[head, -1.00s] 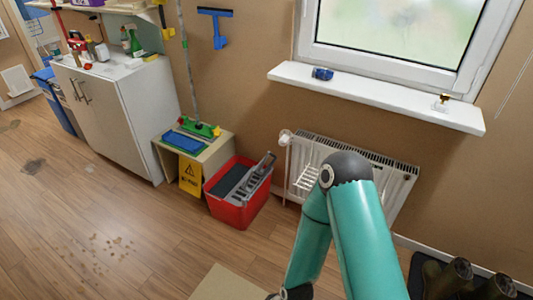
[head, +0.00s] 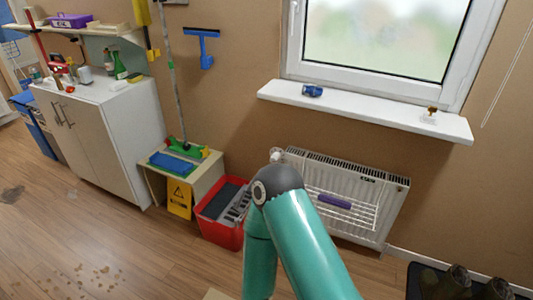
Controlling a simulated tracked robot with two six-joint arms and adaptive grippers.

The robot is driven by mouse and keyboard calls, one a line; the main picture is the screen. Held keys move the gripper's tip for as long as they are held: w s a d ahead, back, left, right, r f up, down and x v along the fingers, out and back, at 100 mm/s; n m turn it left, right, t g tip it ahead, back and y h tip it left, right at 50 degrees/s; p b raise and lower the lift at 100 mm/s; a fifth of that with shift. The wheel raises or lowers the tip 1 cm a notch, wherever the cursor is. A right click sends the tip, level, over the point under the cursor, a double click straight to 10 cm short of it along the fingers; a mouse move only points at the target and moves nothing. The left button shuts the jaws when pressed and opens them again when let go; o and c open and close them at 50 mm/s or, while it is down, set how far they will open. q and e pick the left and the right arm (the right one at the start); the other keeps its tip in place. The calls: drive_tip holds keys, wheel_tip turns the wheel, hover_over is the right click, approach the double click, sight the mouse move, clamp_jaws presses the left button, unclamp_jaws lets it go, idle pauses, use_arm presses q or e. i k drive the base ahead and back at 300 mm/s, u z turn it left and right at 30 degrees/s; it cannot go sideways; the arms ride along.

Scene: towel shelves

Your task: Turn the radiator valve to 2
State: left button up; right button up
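The white radiator (head: 363,184) stands against the brown wall under the window sill. Its valve (head: 277,154) is a small white knob at the radiator's upper left corner. The number it is set to is too small to read. A teal arm of mine rises from the bottom of the head view, and its dark elbow joint covers part of the radiator's left side, just below the valve. Neither of my grippers is in view.
A red bucket (head: 219,235) stands on the floor left of the radiator, beside a low stand with a yellow sign (head: 179,197). The white sill (head: 385,116) juts out above the radiator. Boots (head: 455,281) stand on a dark mat at the lower right.

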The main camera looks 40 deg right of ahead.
sight(275, 157)
drive_tip(key=z, duration=0.15)
drive_tip(key=i, duration=1.45)
drive_tip(key=z, duration=0.85)
drive_tip(key=i, duration=0.5)
drive_tip(key=z, duration=0.15)
drive_tip(key=k, duration=0.9)
drive_tip(key=z, duration=0.2)
drive_tip(key=i, duration=0.9)
drive_tip(key=u, duration=0.1)
